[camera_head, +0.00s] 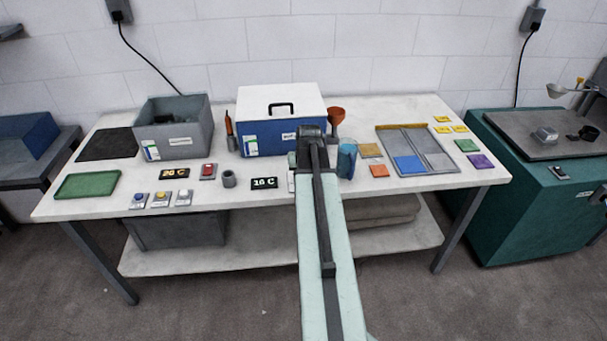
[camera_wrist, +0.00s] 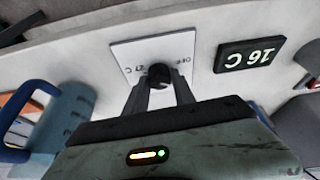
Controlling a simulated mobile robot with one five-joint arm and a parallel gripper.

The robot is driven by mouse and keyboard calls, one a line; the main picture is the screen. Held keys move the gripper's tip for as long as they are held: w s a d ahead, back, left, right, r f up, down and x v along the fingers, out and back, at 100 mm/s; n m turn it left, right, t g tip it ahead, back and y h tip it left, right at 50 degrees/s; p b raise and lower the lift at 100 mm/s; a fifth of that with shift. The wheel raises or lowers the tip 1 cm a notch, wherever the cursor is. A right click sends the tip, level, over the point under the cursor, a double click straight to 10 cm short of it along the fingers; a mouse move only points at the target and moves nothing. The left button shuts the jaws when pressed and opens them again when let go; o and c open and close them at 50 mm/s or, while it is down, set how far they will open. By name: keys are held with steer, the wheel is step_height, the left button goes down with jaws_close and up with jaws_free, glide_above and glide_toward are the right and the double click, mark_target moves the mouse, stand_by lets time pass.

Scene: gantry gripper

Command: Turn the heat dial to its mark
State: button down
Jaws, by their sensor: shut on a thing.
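The heat dial is a small dark knob (camera_wrist: 159,75) on a white plate (camera_wrist: 128,55) with printed marks, seen in the wrist view. The plate shows "OFF" and another label that reads like "27 C". My gripper (camera_wrist: 160,84) is shut on the knob, with one finger on either side of it. A black display (camera_wrist: 250,54) beside the plate reads "16 C"; it also shows in the head view (camera_head: 264,183). In the head view my arm covers most of the dial plate (camera_head: 291,181). Which mark the knob points to cannot be told.
A blue cup (camera_wrist: 62,115) stands close beside my gripper; it shows in the head view too (camera_head: 347,160). A blue-and-white box (camera_head: 270,138) stands behind.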

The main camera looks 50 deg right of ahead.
steer(key=m+g, duration=0.1)
steer(key=m, duration=0.1)
steer(key=m+h, duration=0.1)
steer(key=m, duration=0.2)
steer(key=shift+w+a+m+g, duration=0.1)
steer(key=shift+m+g, duration=0.2)
steer(key=shift+g, duration=0.1)
stand_by(0.4)
steer(key=c, duration=1.1)
jaws_free()
steer(key=shift+o, duration=0.2)
steer(key=shift+r, duration=0.1)
steer(key=p+v, duration=0.7)
steer(key=shift+a+r, duration=0.25)
